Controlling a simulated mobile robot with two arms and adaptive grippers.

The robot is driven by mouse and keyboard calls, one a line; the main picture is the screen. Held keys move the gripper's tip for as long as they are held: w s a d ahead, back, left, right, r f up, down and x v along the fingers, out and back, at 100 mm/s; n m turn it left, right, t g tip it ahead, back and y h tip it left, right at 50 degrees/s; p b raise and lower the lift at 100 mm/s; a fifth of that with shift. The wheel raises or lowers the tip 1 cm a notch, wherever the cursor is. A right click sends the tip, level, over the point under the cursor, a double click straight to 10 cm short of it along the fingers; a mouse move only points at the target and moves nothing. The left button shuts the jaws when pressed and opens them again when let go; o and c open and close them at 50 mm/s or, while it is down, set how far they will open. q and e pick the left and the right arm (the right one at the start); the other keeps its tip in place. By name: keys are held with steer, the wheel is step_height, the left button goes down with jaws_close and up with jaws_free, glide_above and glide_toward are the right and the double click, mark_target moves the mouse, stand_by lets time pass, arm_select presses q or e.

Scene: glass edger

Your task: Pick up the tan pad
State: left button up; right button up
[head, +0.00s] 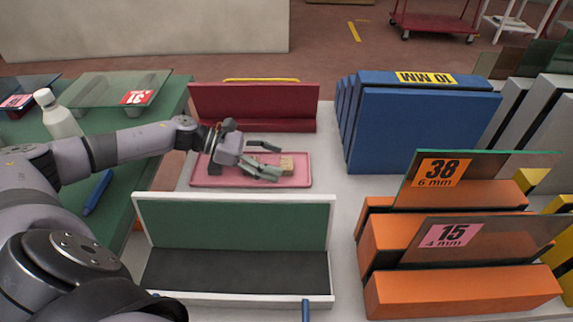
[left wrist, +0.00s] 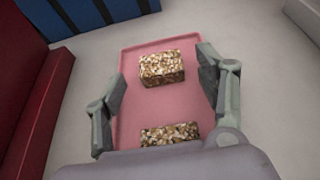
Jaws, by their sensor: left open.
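Two tan speckled pads lie on a pink tray (head: 236,182), which also shows in the left wrist view (left wrist: 140,110). One pad (head: 288,162) is toward the tray's right end; in the left wrist view this pad (left wrist: 162,69) shows whole. A second pad (left wrist: 170,133) is close to my palm, its lower part hidden by the gripper. My left gripper (head: 274,160) is open over the tray. In the left wrist view its fingertips (left wrist: 162,70) are on either side of the farther pad, apart from it. Its exact height above the pads is unclear. My right gripper is out of view.
A dark red rack (head: 255,108) stands behind the tray. A white-framed green and black stand (head: 235,225) is in front. Blue blocks (head: 425,130) and orange racks (head: 460,285) with glass panes are to the right. A white bottle (head: 58,117) stands at left.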

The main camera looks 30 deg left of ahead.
arm_select(q)
steer(key=shift+w+d+f, duration=0.25)
steer(key=shift+w+d, duration=0.1)
steer(key=shift+d, duration=0.2)
steer(key=shift+c, duration=0.4)
steer(key=shift+s+f, duration=0.1)
steer(key=c, duration=0.7)
